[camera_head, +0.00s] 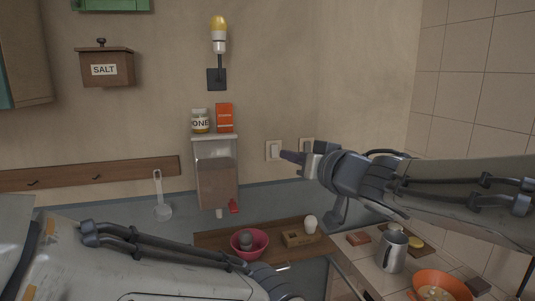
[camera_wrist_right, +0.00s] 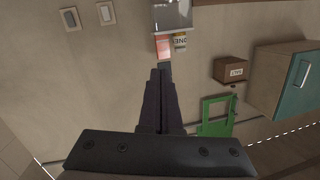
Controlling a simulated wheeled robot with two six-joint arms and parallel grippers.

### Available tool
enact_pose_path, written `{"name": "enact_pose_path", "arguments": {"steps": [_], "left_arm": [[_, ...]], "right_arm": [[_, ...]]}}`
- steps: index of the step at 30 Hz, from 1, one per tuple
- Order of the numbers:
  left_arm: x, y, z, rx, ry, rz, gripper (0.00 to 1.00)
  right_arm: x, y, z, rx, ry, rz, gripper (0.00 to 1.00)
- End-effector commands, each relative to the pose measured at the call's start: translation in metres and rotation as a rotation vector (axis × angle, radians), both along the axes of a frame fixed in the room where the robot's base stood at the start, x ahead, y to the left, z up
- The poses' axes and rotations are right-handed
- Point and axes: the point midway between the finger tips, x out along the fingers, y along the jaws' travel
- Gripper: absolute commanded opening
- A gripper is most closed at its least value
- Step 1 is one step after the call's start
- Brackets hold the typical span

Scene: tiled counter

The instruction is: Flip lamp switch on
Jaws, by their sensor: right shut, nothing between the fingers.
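A wall lamp (camera_head: 218,48) with a yellow top and white socket is fixed high on the wall by a dark bracket. I cannot tell if it is lit. Two pale switch plates sit lower on the wall, a left one (camera_head: 273,150) and a right one (camera_head: 307,145) partly behind my right gripper. Both plates also show at the upper left of the right wrist view (camera_wrist_right: 70,18). My right gripper (camera_head: 290,157) is shut and empty, its tip overlapping the left plate's lower right in the head view; contact cannot be told. My left arm crosses the lower left, its gripper out of sight.
A clear dispenser (camera_head: 216,180) with a jar (camera_head: 200,121) and an orange box (camera_head: 224,118) on top stands left of the switches. A pink bowl (camera_head: 262,240), a metal pitcher (camera_head: 392,250) and an orange bowl (camera_head: 440,281) are below. A salt box (camera_head: 104,69) hangs at left.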

Motion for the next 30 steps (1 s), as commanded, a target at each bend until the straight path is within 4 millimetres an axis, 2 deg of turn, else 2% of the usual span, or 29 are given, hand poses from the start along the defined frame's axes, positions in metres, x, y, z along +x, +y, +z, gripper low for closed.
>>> {"name": "enact_pose_path", "arguments": {"steps": [1, 3, 12, 18, 24, 30], "left_arm": [[0.0, 0.007, -0.011, -0.001, 0.004, 0.011, 1.0], [0.0, 0.017, -0.019, 0.0, 0.009, 0.02, 1.0], [-0.007, 0.053, -0.053, -0.001, 0.034, 0.057, 1.0], [-0.013, 0.071, -0.07, -0.004, 0.049, 0.077, 1.0], [-0.017, 0.079, -0.077, -0.006, 0.056, 0.084, 1.0], [-0.017, 0.08, -0.077, -0.006, 0.057, 0.085, 1.0]], "right_arm": [[0.005, -0.013, -0.018, -0.109, -0.037, -0.017, 0.0], [0.011, -0.031, -0.032, -0.282, -0.098, -0.032, 0.0], [0.025, -0.105, -0.091, -1.045, -0.289, -0.07, 0.0], [0.027, -0.147, -0.12, -1.472, -0.341, -0.059, 0.0], [0.027, -0.167, -0.133, -1.693, -0.357, -0.038, 0.0], [0.026, -0.171, -0.134, -1.736, -0.36, -0.032, 0.0]]}}
